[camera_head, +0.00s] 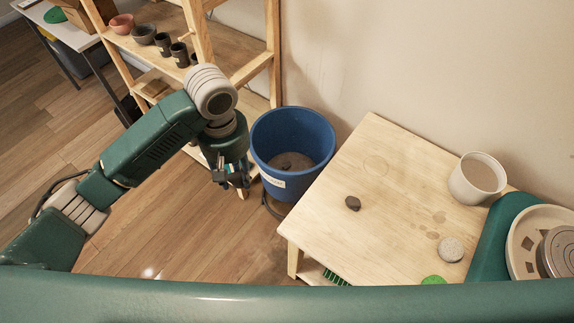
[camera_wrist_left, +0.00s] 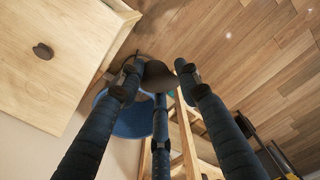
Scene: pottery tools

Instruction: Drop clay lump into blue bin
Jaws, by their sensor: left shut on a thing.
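The blue bin (camera_head: 317,172) stands on the floor beside the wooden table, with a pale label on its front and some dark lumps inside at the bottom. It also shows in the left wrist view (camera_wrist_left: 133,121), beyond the fingers. My left gripper (camera_head: 226,176) is just left of the bin, outside its rim. In the left wrist view its fingers are shut on a dark clay lump (camera_wrist_left: 158,76); I cannot make the lump out in the head view. Another dark clay lump (camera_head: 353,203) lies on the table, also seen in the left wrist view (camera_wrist_left: 43,51). My right gripper is not in view.
The wooden table (camera_head: 330,225) holds a white bucket (camera_head: 477,178), a round grey piece (camera_head: 451,249) and a green item (camera_head: 433,280). A pottery wheel (camera_head: 557,250) is at right. A wooden shelf (camera_head: 240,50) with pots stands behind my left arm.

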